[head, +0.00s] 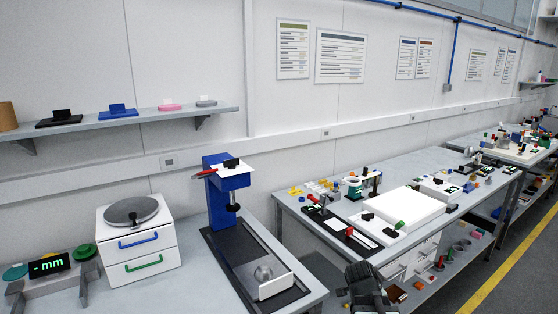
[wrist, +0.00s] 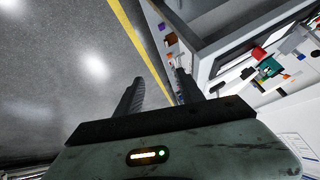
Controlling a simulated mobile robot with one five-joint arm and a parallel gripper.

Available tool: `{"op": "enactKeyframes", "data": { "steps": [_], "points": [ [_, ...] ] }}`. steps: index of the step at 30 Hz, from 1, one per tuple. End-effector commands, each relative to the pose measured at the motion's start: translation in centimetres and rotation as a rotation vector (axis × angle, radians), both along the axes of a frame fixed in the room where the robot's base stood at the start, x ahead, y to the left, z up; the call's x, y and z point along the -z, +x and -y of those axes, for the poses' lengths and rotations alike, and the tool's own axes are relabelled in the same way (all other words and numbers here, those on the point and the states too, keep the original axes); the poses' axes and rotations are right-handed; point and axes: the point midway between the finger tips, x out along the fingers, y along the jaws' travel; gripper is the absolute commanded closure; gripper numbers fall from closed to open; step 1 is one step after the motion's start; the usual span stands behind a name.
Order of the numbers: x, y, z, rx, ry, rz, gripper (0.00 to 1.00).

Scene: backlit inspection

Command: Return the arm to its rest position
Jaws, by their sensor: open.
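My gripper shows at the bottom of the head view (head: 366,278), dark and in front of the second workbench's near side. In the wrist view its two dark fingers (wrist: 158,90) stand apart with nothing between them, so it is open and empty. Beyond the fingers are the grey floor and a yellow floor line (wrist: 130,35). Most of the arm is out of the head view.
A workbench (head: 420,179) with a white panel (head: 398,205) and several small parts stands beside my gripper. A nearer bench at left holds a blue press (head: 228,195) and a white drawer unit (head: 140,250). Open floor with a yellow line (head: 505,270) lies at right.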

Motion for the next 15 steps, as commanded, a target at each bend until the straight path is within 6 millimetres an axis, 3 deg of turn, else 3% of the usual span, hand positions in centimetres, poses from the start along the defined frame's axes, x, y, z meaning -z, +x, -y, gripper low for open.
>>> {"op": "enactKeyframes", "data": {
  "steps": [3,7,10,15],
  "points": [
    [2.8,-3.2,-5.5,-0.212,0.033,-0.237,0.55],
    [5.3,-8.2,-10.8,-0.578,0.084,-0.525,0.55],
    [5.9,-11.3,-13.1,-0.852,0.117,-0.670,0.55],
    [6.0,-13.3,-14.2,-1.104,0.096,-0.767,0.55]
  ]
}}
